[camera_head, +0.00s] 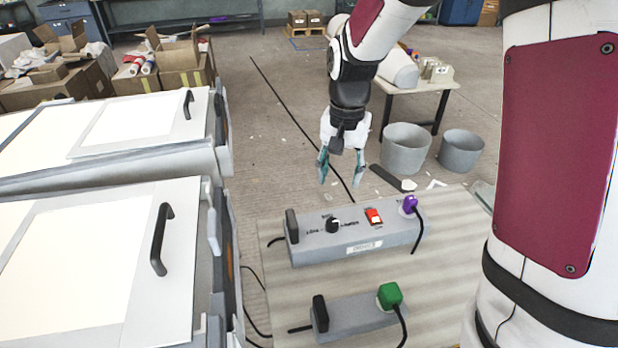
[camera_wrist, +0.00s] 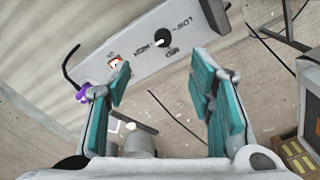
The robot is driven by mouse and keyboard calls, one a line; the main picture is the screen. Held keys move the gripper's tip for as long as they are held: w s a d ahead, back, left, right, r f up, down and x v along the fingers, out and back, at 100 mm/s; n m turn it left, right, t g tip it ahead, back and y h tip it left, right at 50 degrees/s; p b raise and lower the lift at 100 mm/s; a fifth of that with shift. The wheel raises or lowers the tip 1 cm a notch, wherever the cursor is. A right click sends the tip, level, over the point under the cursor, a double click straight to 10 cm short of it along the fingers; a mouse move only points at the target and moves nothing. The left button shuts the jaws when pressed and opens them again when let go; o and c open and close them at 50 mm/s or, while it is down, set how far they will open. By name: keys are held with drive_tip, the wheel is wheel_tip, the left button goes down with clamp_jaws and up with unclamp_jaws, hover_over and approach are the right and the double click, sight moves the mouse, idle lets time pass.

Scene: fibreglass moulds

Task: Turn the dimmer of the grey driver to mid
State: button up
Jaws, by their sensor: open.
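The grey driver (camera_head: 385,238) is a long box on a pale corrugated board, with a black dimmer knob (camera_head: 333,225) on its top, a red switch (camera_head: 373,216) and a purple plug (camera_head: 410,204). In the wrist view the knob (camera_wrist: 160,37) has LOW, MID and HIGH lettering around it. Which mark its pointer faces is too small to tell. My gripper (camera_head: 341,168) is open and empty, pointing down above and slightly behind the driver, apart from it. In the wrist view the knob lies beyond the gap between the teal-padded fingers (camera_wrist: 163,85).
A smaller grey box (camera_head: 352,318) with a green plug (camera_head: 390,295) lies in front of the driver. Large light panels with black handles (camera_head: 161,240) stand at left. Grey bins (camera_head: 405,150) stand behind at right. Black cables cross the floor.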

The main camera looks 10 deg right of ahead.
hover_over(332, 222)
wheel_tip(332, 222, down, 4)
drive_tip(key=shift+m, duration=0.3)
wheel_tip(332, 222, down, 14)
drive_tip(key=shift+d+r+b, duration=0.1)
drive_tip(key=shift+r+b, duration=0.1)
drive_tip(key=shift+b, duration=0.6)
drive_tip(key=c, duration=1.2)
